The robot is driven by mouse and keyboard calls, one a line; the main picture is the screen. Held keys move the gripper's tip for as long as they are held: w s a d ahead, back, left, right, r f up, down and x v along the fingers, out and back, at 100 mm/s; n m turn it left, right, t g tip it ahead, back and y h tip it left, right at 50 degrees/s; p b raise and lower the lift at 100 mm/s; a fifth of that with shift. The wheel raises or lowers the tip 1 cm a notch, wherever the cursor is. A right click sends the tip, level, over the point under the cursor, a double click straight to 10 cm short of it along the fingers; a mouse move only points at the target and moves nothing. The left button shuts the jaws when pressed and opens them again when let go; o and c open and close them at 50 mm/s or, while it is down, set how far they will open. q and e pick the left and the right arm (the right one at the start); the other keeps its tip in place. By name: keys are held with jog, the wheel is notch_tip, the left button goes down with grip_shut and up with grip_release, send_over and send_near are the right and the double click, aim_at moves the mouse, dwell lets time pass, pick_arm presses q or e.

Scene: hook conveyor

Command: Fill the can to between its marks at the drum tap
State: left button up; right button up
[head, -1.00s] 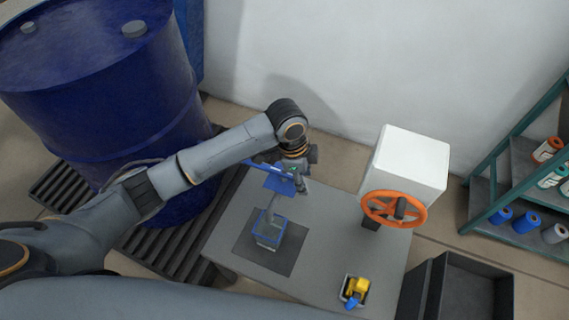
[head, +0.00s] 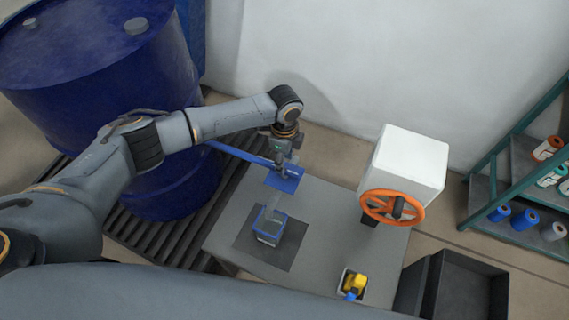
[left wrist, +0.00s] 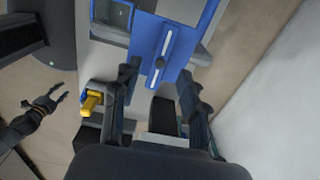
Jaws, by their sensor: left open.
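The can (head: 268,238) is a small see-through blue-edged container standing upright on a dark square mat on the table. A blue tap arm (head: 240,153) reaches from the blue drum (head: 110,80) to a blue plate (head: 284,184) above the can. A pale, translucent column shows between plate and can. The level and marks are too small to read. My left gripper (head: 284,162) is just above the plate. In the left wrist view its open fingers (left wrist: 158,95) lie apart, with the slotted blue plate ahead of them. My right gripper (left wrist: 48,103) shows small at the left there.
An orange handwheel (head: 392,207) on a white box stands right of the can. A small tray (head: 343,285) with a yellow and blue item sits at the table's front. A dark bin (head: 465,285) and a shelf (head: 520,235) are at the right.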

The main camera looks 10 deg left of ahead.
pick_arm(q)
jog(key=shift+f, duration=1.8)
grip_shut()
jog(key=n+p, duration=0.3)
jog(key=n, duration=0.1)
jog(key=shift+r, duration=0.15)
jog(key=shift+n+p, duration=1.15)
jog(key=shift+n, duration=1.45)
